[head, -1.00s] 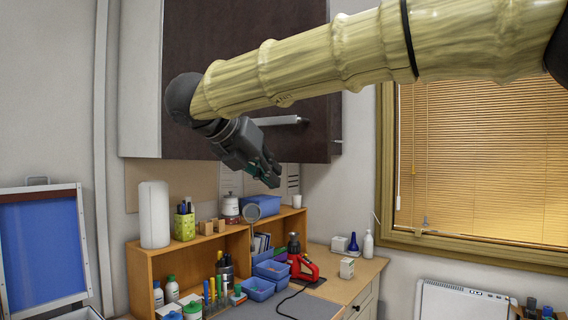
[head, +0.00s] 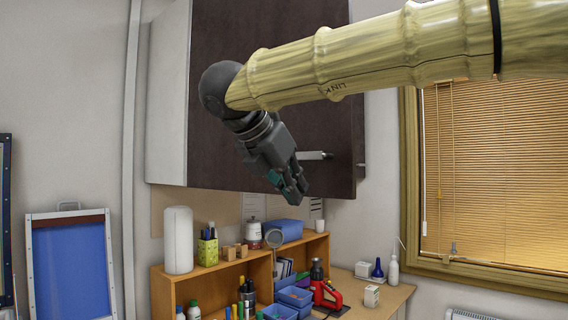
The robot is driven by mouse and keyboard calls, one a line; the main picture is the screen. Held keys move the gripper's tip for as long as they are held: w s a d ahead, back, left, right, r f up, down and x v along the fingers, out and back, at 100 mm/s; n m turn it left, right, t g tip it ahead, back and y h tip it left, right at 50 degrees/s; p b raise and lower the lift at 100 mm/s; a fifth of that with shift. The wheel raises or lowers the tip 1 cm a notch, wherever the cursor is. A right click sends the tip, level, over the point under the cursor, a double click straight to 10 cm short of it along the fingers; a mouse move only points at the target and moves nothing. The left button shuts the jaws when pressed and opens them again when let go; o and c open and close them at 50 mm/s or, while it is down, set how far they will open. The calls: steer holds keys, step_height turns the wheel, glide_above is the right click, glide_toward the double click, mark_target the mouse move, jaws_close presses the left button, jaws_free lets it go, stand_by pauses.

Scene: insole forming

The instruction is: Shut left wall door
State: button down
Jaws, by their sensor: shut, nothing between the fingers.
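The wall cabinet with a dark brown door (head: 225,150) and a pale side panel (head: 167,100) hangs above the workbench. A light bar handle (head: 314,155) is on the lower right part of the dark front. My gripper (head: 294,194) is in front of the cabinet, pointing down and right, with its fingers together and nothing held. It overlaps the dark front in the picture, just below and left of the handle. I cannot tell whether it touches the door. My arm hides the upper part of the front, and the door's angle is unclear.
Below stands a wooden shelf unit (head: 160,285) with a white cylinder (head: 178,240), a pen holder (head: 207,248) and blue bins (head: 294,296). A red tool (head: 322,285) is on the bench. A window with blinds (head: 490,170) is at the right.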

mark_target(309, 191)
steer(key=shift+w+d+f+p, duration=0.25)
steer(key=shift+w+d+p, duration=0.45)
steer(key=shift+w, duration=0.4)
steer(key=shift+w+d+f+p, duration=0.25)
steer(key=shift+w+d+p, duration=0.4)
steer(key=shift+w, duration=0.4)
steer(key=shift+d, duration=0.1)
